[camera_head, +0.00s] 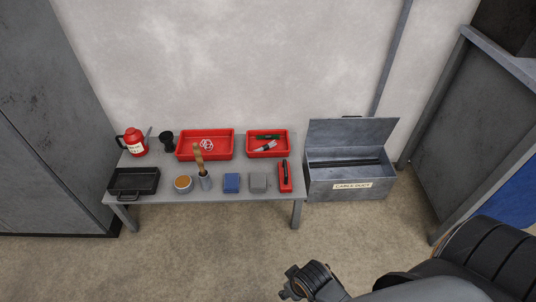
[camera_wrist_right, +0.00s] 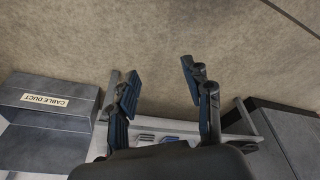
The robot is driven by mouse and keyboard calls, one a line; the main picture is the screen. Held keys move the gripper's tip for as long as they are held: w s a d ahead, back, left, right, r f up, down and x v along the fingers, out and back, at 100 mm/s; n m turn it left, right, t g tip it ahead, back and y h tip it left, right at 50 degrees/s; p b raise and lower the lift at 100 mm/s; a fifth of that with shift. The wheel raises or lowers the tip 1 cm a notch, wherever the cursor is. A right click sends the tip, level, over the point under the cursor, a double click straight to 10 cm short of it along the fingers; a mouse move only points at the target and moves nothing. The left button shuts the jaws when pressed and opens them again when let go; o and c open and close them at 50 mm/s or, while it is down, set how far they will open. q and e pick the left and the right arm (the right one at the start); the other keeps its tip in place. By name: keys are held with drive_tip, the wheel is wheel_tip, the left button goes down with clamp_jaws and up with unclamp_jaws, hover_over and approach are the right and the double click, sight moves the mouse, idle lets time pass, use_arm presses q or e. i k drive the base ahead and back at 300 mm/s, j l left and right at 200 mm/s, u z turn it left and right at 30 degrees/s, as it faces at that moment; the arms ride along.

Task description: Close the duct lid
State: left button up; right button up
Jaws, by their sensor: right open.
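The cable duct (camera_head: 350,190) is a grey metal box with a white "CABLE DUCT" label, standing on the floor to the right of the table. Its lid (camera_head: 352,132) is open, raised and tilted back near the wall. A dark opening shows inside the box. The duct also shows in the right wrist view (camera_wrist_right: 45,120), at the left. My right gripper (camera_wrist_right: 160,72) is open and empty, its fingers spread over bare floor. In the head view my right gripper (camera_head: 288,282) is at the bottom, in front of the duct and apart from it. My left gripper is out of view.
A grey table (camera_head: 150,197) left of the duct holds a red flask (camera_head: 134,142), red trays (camera_head: 206,157), a black pan (camera_head: 134,181) and several small items. A grey metal frame (camera_head: 440,205) stands to the right. Floor before the duct is clear.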

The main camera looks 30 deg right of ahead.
sight(344, 131)
drive_tip(key=z, duration=1.6)
